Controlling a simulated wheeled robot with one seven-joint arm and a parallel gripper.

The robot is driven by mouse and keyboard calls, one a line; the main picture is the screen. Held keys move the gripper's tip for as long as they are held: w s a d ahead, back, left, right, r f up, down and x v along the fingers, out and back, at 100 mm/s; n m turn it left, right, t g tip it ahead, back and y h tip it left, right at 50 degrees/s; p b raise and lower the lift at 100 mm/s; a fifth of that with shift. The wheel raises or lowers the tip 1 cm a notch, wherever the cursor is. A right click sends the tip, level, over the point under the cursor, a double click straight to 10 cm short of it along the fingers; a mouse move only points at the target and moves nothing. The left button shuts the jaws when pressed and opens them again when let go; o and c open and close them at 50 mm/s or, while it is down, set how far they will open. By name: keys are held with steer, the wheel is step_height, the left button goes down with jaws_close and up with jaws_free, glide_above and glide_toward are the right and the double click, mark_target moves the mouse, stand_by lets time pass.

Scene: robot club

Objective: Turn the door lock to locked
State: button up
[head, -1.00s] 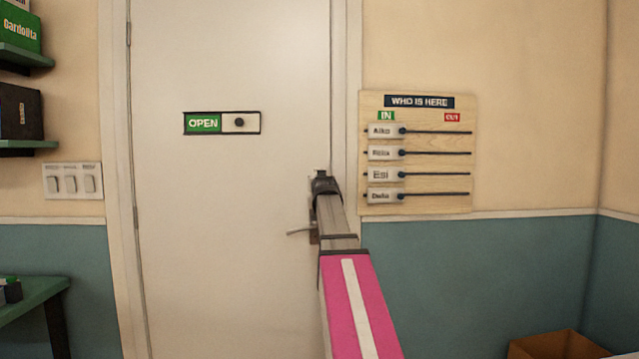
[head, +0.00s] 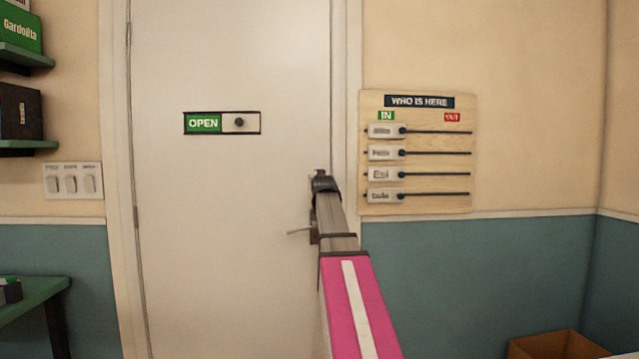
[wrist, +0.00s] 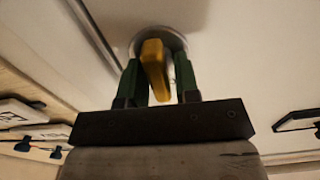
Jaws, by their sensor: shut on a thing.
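The door lock's yellow thumb turn (wrist: 153,67) stands out from a round metal plate on the white door (head: 230,230). My gripper (wrist: 157,76) has its two green fingers on either side of the turn and is shut on it. In the wrist view the turn looks slightly tilted, and I see no lock markings. In the head view my gripper (head: 322,180) is at the door's right edge, above the lever handle (head: 300,232). There my gripper and arm hide the lock.
A "WHO IS HERE" board (head: 430,195) with several name sliders hangs just right of the door frame. An OPEN slider sign (head: 203,123) is on the door to the left. Light switches (head: 72,182) are left of the door. A cardboard box (head: 550,346) sits at the lower right.

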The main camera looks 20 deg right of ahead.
steer(key=m, duration=0.4)
steer(key=shift+d, duration=0.1)
steer(key=m, duration=0.5)
steer(key=shift+d+f, duration=0.1)
steer(key=m, duration=0.4)
steer(key=shift+d+f, duration=0.1)
steer(key=shift+f+m, duration=0.1)
steer(key=shift+m, duration=2.1)
steer(key=o, duration=0.7)
steer(key=shift+s, duration=0.15)
